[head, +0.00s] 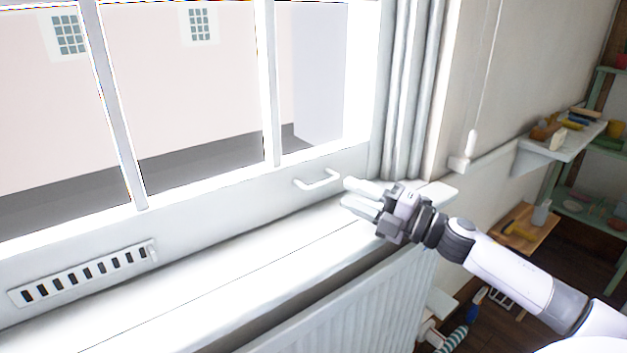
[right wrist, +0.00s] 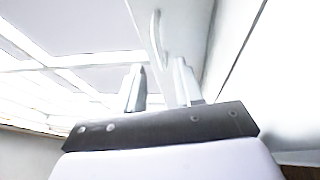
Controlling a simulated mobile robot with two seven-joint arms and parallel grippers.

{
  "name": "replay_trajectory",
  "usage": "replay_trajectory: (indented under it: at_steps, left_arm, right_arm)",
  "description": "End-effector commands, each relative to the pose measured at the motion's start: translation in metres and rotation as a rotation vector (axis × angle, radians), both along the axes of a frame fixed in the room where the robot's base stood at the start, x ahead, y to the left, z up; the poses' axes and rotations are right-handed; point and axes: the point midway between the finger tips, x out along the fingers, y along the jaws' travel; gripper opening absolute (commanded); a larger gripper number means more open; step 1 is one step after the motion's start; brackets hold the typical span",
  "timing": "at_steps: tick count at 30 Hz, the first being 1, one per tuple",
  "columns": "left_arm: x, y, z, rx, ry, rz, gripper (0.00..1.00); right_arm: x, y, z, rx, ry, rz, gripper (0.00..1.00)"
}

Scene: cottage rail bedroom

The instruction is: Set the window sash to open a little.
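The white window sash (head: 225,205) fills the left of the head view, with glazing bars and a pale building behind the glass. A white bar handle (head: 318,180) sits on its bottom rail near the right end. My right gripper (head: 352,194) is just right of the handle, above the sill, its two fingers apart with nothing seen between them. In the right wrist view the fingers (right wrist: 160,88) stand apart and the handle (right wrist: 158,42) shows beyond the gap between them. The handle and fingers look apart. My left gripper is out of view.
The white sill (head: 190,283) runs below the sash, with a white radiator (head: 350,310) under it. A slotted vent (head: 85,272) is on the lower left rail. A cord pull (head: 472,143) hangs at right. A wall shelf (head: 560,140) with small items stands further right.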

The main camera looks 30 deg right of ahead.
Motion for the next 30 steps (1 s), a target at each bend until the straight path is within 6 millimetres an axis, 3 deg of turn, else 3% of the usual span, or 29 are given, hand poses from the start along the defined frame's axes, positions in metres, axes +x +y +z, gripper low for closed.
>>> replay_trajectory:
  at_steps: [21,30]
  left_arm:
    - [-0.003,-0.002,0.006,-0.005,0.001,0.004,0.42]
    - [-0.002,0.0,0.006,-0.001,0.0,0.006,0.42]
  right_arm:
    - [0.053,0.027,0.01,0.003,-0.001,-0.002,0.36]
    - [0.062,0.032,0.011,0.001,0.0,-0.001,0.36]
